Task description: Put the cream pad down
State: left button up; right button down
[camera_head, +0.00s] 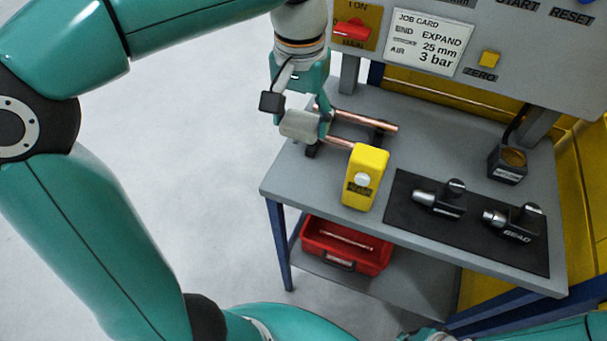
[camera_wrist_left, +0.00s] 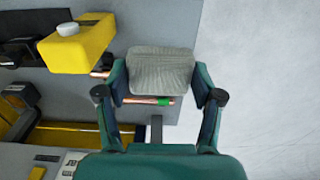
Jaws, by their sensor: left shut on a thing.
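The cream pad (camera_head: 299,125) is a pale, ribbed block at the left end of the bench. My left gripper (camera_head: 316,114) is shut on it. In the left wrist view the pad (camera_wrist_left: 160,70) sits between the two fingers. A copper tube (camera_head: 362,120) lies behind the pad on dark supports, and in the wrist view the tube (camera_wrist_left: 140,100) passes close by the pad, with a green mark near its end. I cannot tell whether the pad touches the tube or the bench. My right gripper does not show.
A yellow block (camera_head: 367,172) with a pale knob stands right of the pad, with copper showing beside it. A black mat (camera_head: 400,215) holds two tools. A red bin (camera_head: 345,245) is on the lower shelf. The grey panel (camera_head: 540,55) rises behind.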

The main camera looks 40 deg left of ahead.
aim_at(301, 134)
pick_arm(q)
notch_tip(301, 134, down, 16)
jog(key=shift+r+b, duration=0.1)
jog(key=shift+b, duration=0.3)
jog(key=o, duration=1)
notch_tip(301, 134, up, 12)
jog(key=shift+r+p, duration=0.1)
jog(key=shift+p, duration=0.3)
